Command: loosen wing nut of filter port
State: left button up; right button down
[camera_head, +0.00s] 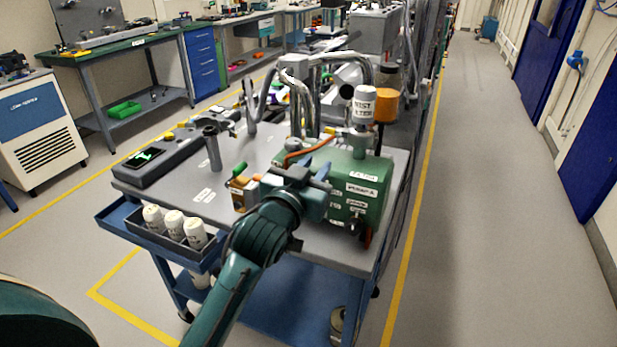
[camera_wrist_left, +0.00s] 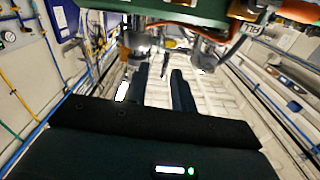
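A green pump (camera_head: 357,193) with several white labels stands on the grey cart. A white bottle labelled mist filter (camera_head: 364,105) stands upright on a grey port (camera_head: 359,142) on top of it. I cannot make out a wing nut there. My left gripper (camera_head: 313,170) is over the near left part of the pump, left of the filter port. In the left wrist view its two dark fingers (camera_wrist_left: 162,88) are apart, with nothing seen between them. Metal fittings (camera_wrist_left: 137,45) and the green body (camera_wrist_left: 185,9) show beyond the fingers. My right gripper is not in view.
The grey cart top (camera_head: 208,172) carries bent metal pipes (camera_head: 309,95) behind the pump and a dark instrument (camera_head: 172,158) at left. White bottles (camera_head: 174,223) stand in a blue side tray (camera_head: 124,221). An orange container (camera_head: 386,104) is behind the filter. Floor at right is clear.

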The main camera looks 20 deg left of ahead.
pick_arm(q)
jog(key=shift+s, duration=1.25)
jog(key=s+d+f+g+h, duration=0.1)
jog(key=s+d+f+g, duration=0.1)
jog(key=s+f, duration=0.8)
jog(key=s+d+f+m+g+h, duration=0.1)
jog(key=s+d+f+g, duration=0.2)
jog(key=s+f, duration=0.8)
notch_tip(320, 180, down, 8)
jog(key=shift+s+f+m+g+h, duration=0.3)
jog(key=shift+g+h, duration=0.1)
jog(key=shift+g, duration=0.8)
